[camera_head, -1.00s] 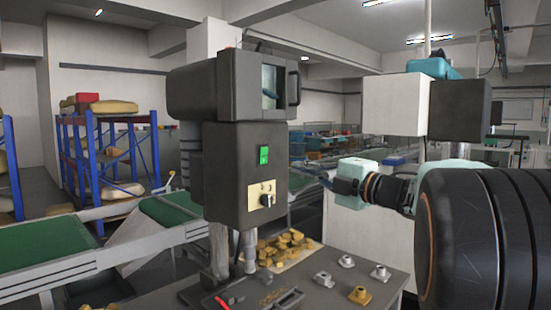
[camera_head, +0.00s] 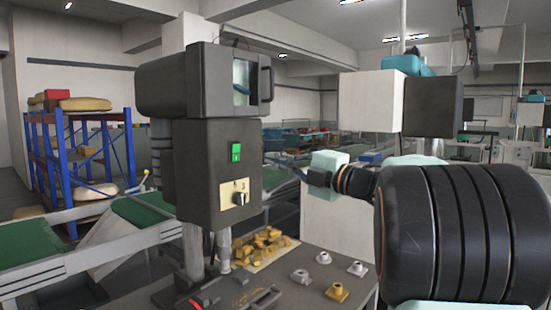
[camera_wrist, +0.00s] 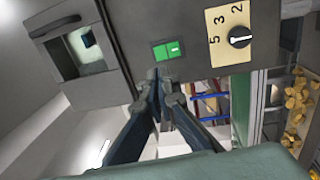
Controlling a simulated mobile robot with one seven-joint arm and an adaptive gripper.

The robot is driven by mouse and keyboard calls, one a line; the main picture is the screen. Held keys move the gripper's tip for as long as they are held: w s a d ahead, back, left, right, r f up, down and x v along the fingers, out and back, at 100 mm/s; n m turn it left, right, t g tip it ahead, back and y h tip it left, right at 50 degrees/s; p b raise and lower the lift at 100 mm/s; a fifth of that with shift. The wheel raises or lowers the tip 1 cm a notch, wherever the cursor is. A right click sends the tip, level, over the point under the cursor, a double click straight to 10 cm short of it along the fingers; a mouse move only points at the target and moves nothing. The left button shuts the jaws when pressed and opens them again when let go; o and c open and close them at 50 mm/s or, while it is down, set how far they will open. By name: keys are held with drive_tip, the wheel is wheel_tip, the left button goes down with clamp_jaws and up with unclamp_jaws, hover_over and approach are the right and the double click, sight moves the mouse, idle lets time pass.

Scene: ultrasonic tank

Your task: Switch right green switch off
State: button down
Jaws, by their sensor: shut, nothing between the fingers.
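The green switch (camera_head: 236,152) is a small upright rocker on the front of a dark grey machine head. It also shows in the wrist view (camera_wrist: 167,50), just beyond my fingertips. It has two halves, one looking brighter, but I cannot tell whether it is on or off. My gripper (camera_wrist: 158,82) is shut and empty, its dark blue fingers together and pointing at the machine front. In the head view my gripper (camera_head: 290,165) is right of the switch, its fingers small and partly blurred. Contact with the switch is not visible.
Below the switch is a pale plate with a rotary knob (camera_head: 240,199). A handled door (camera_head: 250,82) is above it. Brass parts (camera_head: 263,246) and metal fittings lie on the bench (camera_head: 318,270) below. A green conveyor (camera_head: 40,240) is at the left.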

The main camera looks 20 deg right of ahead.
sight(237, 148)
drive_tip(key=p+x, duration=0.2)
drive_tip(key=x, duration=0.8)
drive_tip(key=shift+w+a, duration=0.15)
drive_tip(key=shift+w, duration=0.15)
drive_tip(key=shift+w+a+r+p, duration=0.25)
drive_tip(key=shift+w+r+p, duration=0.05)
drive_tip(key=shift+r+p, duration=0.1)
drive_tip(key=shift+f, duration=0.2)
drive_tip(key=shift+s, duration=0.1)
